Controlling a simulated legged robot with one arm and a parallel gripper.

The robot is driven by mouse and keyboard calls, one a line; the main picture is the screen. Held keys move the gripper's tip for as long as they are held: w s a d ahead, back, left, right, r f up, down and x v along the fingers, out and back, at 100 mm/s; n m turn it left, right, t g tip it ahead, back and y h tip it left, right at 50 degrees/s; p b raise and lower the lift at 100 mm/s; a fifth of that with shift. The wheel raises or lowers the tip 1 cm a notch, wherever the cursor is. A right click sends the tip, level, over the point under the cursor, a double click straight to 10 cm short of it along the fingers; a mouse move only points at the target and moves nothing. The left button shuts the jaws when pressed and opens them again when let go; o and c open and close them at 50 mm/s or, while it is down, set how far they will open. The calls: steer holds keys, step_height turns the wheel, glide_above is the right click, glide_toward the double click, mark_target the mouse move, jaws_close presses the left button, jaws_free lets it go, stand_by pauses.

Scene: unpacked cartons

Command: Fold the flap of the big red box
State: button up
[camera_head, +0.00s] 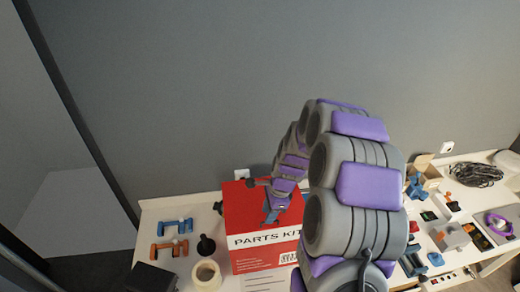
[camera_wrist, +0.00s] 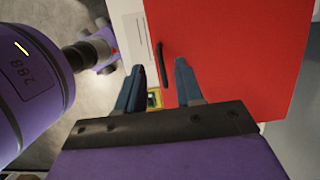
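The big red box (camera_head: 240,210) stands on the white table in the head view, with "PARTS KIT" on its front. Its top is partly hidden by my arm, and I cannot make out its flap there. In the wrist view a broad red panel (camera_wrist: 235,60) of the box fills the right side, with a dark curved mark near its left edge. My gripper (camera_wrist: 159,64) is open, its two fingers apart near that left edge. The right finger overlaps the red panel in view. I cannot tell whether either finger touches it. Nothing is seen held.
Blue (camera_head: 175,226) and orange (camera_head: 169,248) parts, a dark bottle (camera_head: 206,245) and a tape roll (camera_head: 206,275) stand left of the box. A small open carton (camera_head: 425,172), a cable coil (camera_head: 475,174) and several small parts lie right. A grey wall rises behind.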

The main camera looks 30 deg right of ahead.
steer(key=shift+d+f+b, duration=0.2)
steer(key=shift+f+b, duration=0.2)
steer(key=shift+f, duration=0.6)
steer(key=shift+d+f+b, duration=0.15)
steer(key=shift+f+b, duration=0.2)
steer(key=shift+f, duration=0.6)
steer(key=shift+a+f, duration=0.15)
steer(key=shift+a, duration=0.1)
steer(key=shift+s+a+f, duration=0.1)
steer(key=shift+f, duration=0.5)
steer(key=c, duration=0.4)
